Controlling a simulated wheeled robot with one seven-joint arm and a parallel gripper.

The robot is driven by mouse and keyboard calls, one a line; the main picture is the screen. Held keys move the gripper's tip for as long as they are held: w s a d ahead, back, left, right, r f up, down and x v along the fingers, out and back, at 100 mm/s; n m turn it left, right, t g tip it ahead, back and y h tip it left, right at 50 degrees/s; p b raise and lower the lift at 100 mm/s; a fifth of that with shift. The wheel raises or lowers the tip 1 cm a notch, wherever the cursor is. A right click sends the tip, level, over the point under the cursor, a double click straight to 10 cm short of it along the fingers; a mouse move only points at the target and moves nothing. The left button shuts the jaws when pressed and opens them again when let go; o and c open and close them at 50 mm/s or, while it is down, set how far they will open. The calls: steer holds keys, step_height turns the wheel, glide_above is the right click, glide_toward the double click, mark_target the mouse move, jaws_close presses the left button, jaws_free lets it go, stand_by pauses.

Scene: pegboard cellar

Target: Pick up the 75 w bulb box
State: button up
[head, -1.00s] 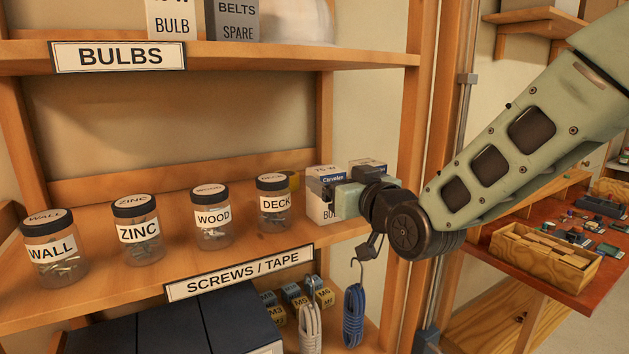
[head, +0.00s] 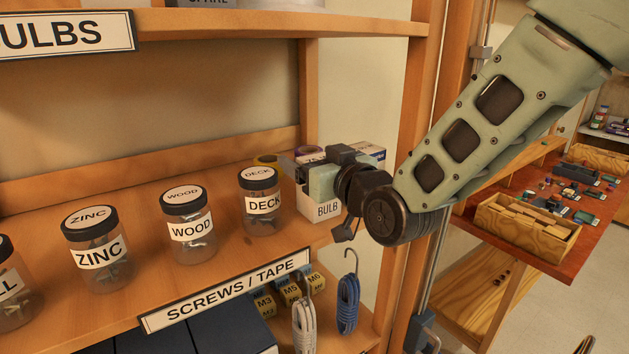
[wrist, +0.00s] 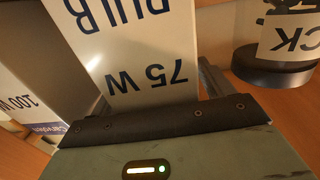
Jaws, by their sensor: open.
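The 75 W bulb box (head: 325,209) stands upright on the screws and tape shelf, just right of the DECK jar. My gripper (head: 305,170) is in front of its upper part and hides much of it. In the wrist view the white box (wrist: 135,45) fills the middle, its "75 W BULB" print upside down. My gripper is open, with one finger (wrist: 213,78) showing along the box's right side in that view.
The DECK jar (head: 261,203) stands close beside the box, with the WOOD jar (head: 189,226) and ZINC jar (head: 96,250) further left. A 100 W box (wrist: 35,75) stands close on the other side. Tape rolls (head: 268,160) lie behind. A shelf post (head: 415,80) rises at the right.

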steer(key=c, duration=1)
steer(key=shift+c, duration=0.4)
steer(key=shift+r, duration=0.1)
